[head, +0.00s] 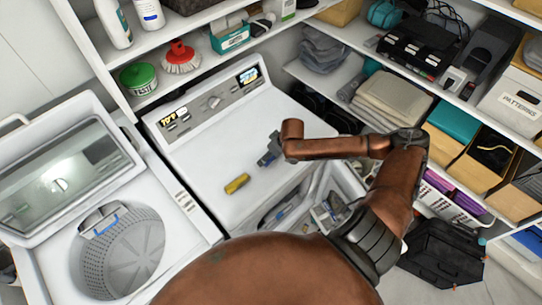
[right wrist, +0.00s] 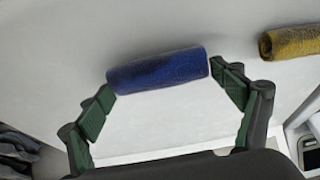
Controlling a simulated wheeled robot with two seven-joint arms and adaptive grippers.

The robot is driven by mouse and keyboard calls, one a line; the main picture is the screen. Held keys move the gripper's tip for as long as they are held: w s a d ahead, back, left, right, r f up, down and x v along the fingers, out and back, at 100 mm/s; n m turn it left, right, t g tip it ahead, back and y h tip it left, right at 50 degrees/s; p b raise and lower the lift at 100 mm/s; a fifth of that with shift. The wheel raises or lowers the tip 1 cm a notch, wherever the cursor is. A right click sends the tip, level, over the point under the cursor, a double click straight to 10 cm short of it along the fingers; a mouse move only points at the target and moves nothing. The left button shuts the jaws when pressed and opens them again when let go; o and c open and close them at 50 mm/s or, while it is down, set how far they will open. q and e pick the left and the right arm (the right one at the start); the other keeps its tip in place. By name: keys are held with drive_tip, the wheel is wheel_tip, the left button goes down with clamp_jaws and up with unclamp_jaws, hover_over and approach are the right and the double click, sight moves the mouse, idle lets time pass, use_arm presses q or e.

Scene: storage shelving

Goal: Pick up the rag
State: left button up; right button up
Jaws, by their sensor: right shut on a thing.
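A blue rolled rag (right wrist: 157,70) lies lengthwise between the green-padded fingers of my right gripper (right wrist: 163,84), one fingertip at each end. My right gripper is shut on it. In the head view my right gripper (head: 269,158) is over the white top of the dryer, and only a small bluish bit of the rag shows there. I cannot tell whether the rag touches the surface. A yellow rolled cloth (head: 237,184) lies apart on the dryer top; it also shows at the right of the right wrist view (right wrist: 290,40). My left gripper is not in view.
An open washer with a drum (head: 120,255) stands left of the dryer (head: 225,135). A shelf behind holds a green tub (head: 139,78), a red brush (head: 180,58) and a teal box (head: 231,38). Loaded shelves line the right side. The dryer top is otherwise mostly clear.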

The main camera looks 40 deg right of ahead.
wheel_tip(320, 180, up, 2)
drive_tip(key=shift+r, duration=0.15)
drive_tip(key=s+a+r+p, duration=0.4)
drive_tip(key=s+r+p, duration=0.2)
drive_tip(key=s+r, duration=0.4)
drive_tip(key=shift+s, duration=1.7)
